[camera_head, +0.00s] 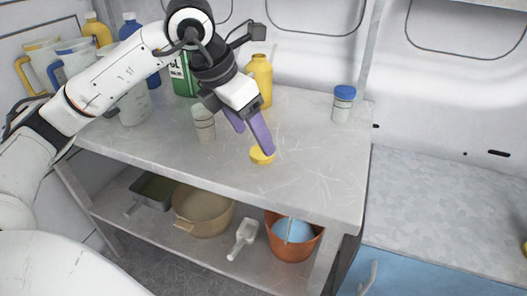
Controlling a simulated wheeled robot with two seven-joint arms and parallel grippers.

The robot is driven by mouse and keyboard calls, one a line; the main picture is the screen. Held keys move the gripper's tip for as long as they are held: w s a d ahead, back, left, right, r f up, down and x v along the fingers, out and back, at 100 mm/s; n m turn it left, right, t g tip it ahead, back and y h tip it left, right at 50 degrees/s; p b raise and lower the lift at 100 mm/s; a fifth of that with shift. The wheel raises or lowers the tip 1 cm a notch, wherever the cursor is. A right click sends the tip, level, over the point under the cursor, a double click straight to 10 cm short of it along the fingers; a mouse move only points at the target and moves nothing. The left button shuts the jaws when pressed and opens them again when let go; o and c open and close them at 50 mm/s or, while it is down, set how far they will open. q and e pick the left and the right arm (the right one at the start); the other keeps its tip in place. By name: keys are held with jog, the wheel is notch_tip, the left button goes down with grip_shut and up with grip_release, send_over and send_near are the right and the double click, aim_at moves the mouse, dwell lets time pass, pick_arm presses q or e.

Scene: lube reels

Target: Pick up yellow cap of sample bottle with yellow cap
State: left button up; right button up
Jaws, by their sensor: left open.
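The yellow cap (261,156) lies by itself on the grey table top, near the front edge. A sample bottle without a cap (204,124) stands upright to its left; I take it to be the cap's bottle. My left gripper (252,141) is open, with its purple fingers pointing down just above and behind the cap. One finger ends close to the cap; I cannot tell whether it touches. My right gripper is not in view.
A blue-capped sample bottle (342,103) stands at the table's right. A yellow bottle (261,80) and a green container (183,77) stand behind my gripper. Jugs crowd the back left. The lower shelf holds an orange bucket (272,227), a scoop (242,238) and a tan basin (202,226). The table's right front is clear.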

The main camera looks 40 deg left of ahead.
aim_at(260, 153)
pick_arm(q)
jog(key=x, duration=0.5)
jog(key=shift+w+a+f, duration=0.1)
jog(key=shift+w+f, duration=0.1)
jog(key=shift+w, duration=0.3)
jog(key=c, duration=1.1)
notch_tip(260, 153, up, 10)
jog(key=p, duration=0.1)
